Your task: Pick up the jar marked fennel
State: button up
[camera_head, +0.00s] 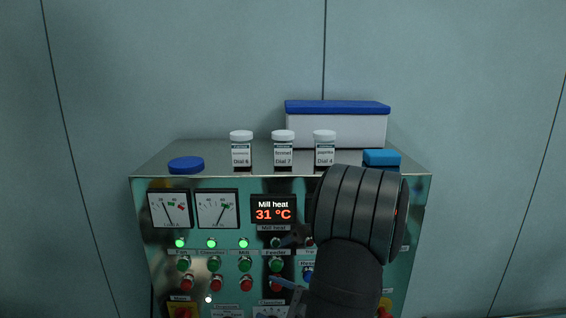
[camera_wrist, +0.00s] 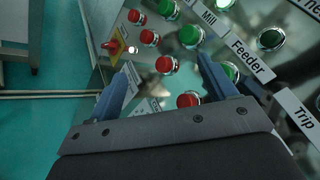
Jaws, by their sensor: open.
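Three white-capped jars stand upright in a row on top of the machine in the head view. The middle jar (camera_head: 283,150) has a label that appears to read fennel, with Dial 7 below it. The left jar (camera_head: 241,150) reads Dial 6; its upper word is too small to read. The right jar (camera_head: 324,147) reads paprika, Dial 4. My gripper (camera_wrist: 163,88) is open and empty in the wrist view, its fingers in front of the panel's buttons. In the head view my arm hides part of the panel's right side. The jars are not in the wrist view.
The machine's front panel (camera_head: 236,243) carries gauges, lamps, buttons and a display (camera_head: 273,209) reading 31 °C. On top are a blue round lid (camera_head: 186,165), a light blue block (camera_head: 381,157) and a white box with a blue lid (camera_head: 337,131) behind the jars.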

jog(key=a+r+n+g, duration=0.5)
jog(key=r+n+g, duration=0.3)
jog(key=r, duration=0.4)
notch_tip(320, 180, up, 30)
jog(key=t+h, duration=0.3)
jog(key=h, duration=1.4)
send_over(282, 148)
jog(key=a, duration=0.3)
jog(key=shift+s+d+f, duration=0.1)
jog(key=shift+f, duration=0.05)
jog(key=shift+d+f+g, duration=0.1)
jog(key=shift+d+g, duration=0.15)
jog(key=shift+g, duration=0.05)
jog(key=shift+w+d+f+g, duration=0.15)
jog(key=shift+d+f, duration=0.1)
jog(key=shift+f, duration=0.2)
jog(key=shift+w+d+f+g, duration=0.15)
jog(key=shift+d+f, duration=0.1)
jog(key=shift+f, duration=0.15)
jog(key=x, duration=0.6)
jog(key=shift+w+f, duration=0.1)
jog(key=shift+f, duration=0.2)
jog(key=c, duration=1.1)
jog(key=shift+r, duration=0.2)
